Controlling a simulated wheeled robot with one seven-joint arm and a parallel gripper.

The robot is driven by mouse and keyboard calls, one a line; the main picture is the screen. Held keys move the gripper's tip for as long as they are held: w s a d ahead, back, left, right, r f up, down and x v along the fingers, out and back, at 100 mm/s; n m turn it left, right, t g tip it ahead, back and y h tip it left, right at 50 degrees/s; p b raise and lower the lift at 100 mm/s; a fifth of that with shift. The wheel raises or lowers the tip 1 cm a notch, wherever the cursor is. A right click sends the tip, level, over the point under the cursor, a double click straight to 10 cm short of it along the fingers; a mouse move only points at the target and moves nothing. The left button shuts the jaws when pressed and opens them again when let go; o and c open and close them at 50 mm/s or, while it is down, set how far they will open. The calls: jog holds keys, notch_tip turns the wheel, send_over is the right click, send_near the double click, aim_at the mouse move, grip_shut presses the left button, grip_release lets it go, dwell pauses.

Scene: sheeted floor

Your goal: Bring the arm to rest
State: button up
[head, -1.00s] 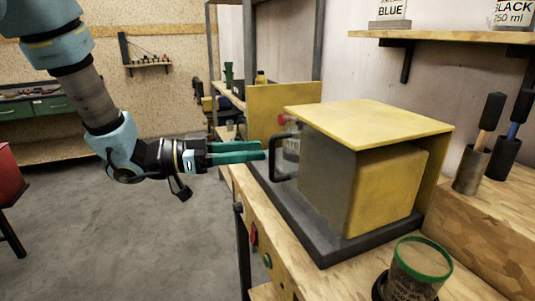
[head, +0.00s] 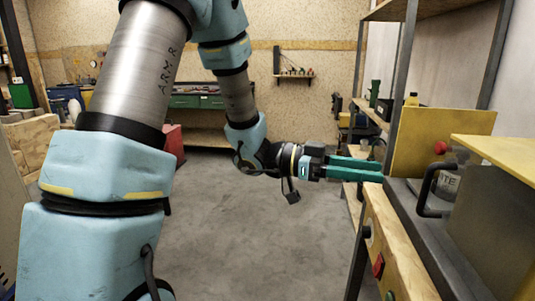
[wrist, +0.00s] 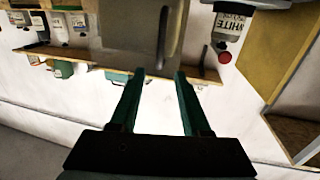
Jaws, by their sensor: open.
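My arm reaches out over the floor, with the elbow raised and the forearm hanging down. My gripper (head: 376,169) is level at its end, pointing right. Its two green fingers are apart with nothing between them; they also show in the wrist view (wrist: 160,76). The fingertips are left of the dark door handle (head: 427,190) of the yellow and grey cabinet (head: 490,215), apart from it in the picture. In the wrist view the grey door panel (wrist: 128,30) with its handle (wrist: 167,38) lies beyond the fingertips.
A bottle labelled WHITE (wrist: 227,32) with a red cap stands by the cabinet's opening. The wooden workbench (head: 395,245) and metal shelf posts (head: 402,85) are close on the right. Open grey floor (head: 270,240) lies below the arm. A green-drawered bench (head: 200,101) is at the back.

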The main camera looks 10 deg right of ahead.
jog(key=w+a+f+n+t+y, duration=0.1)
jog(key=w+a+f+n+t, duration=0.1)
jog(key=w+n+t, duration=0.3)
jog(key=w+a+f+t, duration=0.1)
jog(key=w+t, duration=0.3)
jog(key=w, duration=0.2)
jog(key=w+a+f+n+t+y, duration=0.1)
jog(key=w+a+f+n+t, duration=0.1)
jog(key=w+n+t, duration=0.3)
jog(key=w+a+f+n+t+y, duration=0.2)
jog(key=w+a+y, duration=0.2)
jog(key=a, duration=0.3)
jog(key=w+a+f+n+t+y, duration=0.1)
jog(key=w+a+f+n+y, duration=0.2)
jog(key=a, duration=0.4)
jog(key=s+a+n+g+y, duration=0.1)
jog(key=s+a+n+y, duration=0.2)
jog(key=a, duration=0.7)
jog(key=s+a+f+n+g+y, duration=0.2)
jog(key=s+a+n+g+y, duration=0.1)
jog(key=s, duration=0.7)
jog(key=a+n+g, duration=0.1)
jog(key=a+n, duration=0.1)
jog(key=a, duration=0.1)
jog(key=shift+s+a+f+g, duration=0.2)
jog(key=shift+a+f+g, duration=0.05)
jog(key=shift+f+g, duration=0.15)
